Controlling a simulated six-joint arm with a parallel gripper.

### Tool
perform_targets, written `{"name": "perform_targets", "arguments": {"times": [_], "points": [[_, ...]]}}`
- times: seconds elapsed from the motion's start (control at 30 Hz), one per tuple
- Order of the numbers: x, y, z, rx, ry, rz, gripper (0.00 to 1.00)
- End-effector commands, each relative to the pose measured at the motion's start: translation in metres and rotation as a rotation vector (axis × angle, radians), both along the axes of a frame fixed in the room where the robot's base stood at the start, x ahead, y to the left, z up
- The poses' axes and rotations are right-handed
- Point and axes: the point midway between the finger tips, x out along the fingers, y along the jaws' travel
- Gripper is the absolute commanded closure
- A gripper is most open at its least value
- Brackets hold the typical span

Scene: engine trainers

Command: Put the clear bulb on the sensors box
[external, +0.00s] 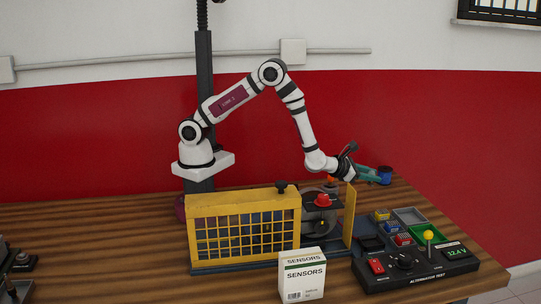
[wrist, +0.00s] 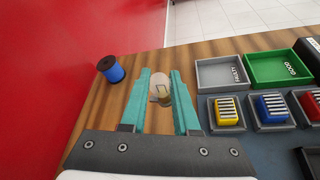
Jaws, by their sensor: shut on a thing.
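The clear bulb (wrist: 161,90) is a small glassy bulb with a pale base, between the two teal fingers in the wrist view. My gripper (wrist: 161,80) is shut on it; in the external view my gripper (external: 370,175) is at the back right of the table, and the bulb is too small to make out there. The sensors box (external: 302,277) is a white carton with a green band, standing upright at the front centre of the table. It is well in front and to the left of my gripper, and is not in the wrist view.
A yellow cage guard (external: 245,228) with a red-knobbed machine stands between my arm and the box. A blue spool (wrist: 110,69) is left of my fingers. A grey tray (wrist: 220,73), a green tray (wrist: 275,68) and coloured blocks lie right. A black alternator tester (external: 415,265) stands at front right.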

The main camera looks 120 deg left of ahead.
Motion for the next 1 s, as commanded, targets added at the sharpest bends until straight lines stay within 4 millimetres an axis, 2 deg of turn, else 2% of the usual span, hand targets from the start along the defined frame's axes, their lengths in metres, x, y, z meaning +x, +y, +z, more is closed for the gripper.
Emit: {"name": "perform_targets", "arguments": {"times": [0.1,0.27,0.37,0.5,0.6,0.87,1.0], "points": [[0.002,-0.011,0.007,0.000,0.000,-0.001,1.00],[0.003,-0.014,0.018,0.001,-0.003,0.001,1.00],[0.003,-0.013,0.049,0.001,-0.008,0.001,1.00],[0.003,-0.014,0.102,0.001,-0.008,0.000,1.00],[0.003,-0.014,0.130,0.000,-0.008,0.000,1.00],[0.003,-0.014,0.182,-0.001,-0.005,0.000,1.00],[0.015,-0.041,0.181,0.000,-0.006,-0.035,1.00]]}}
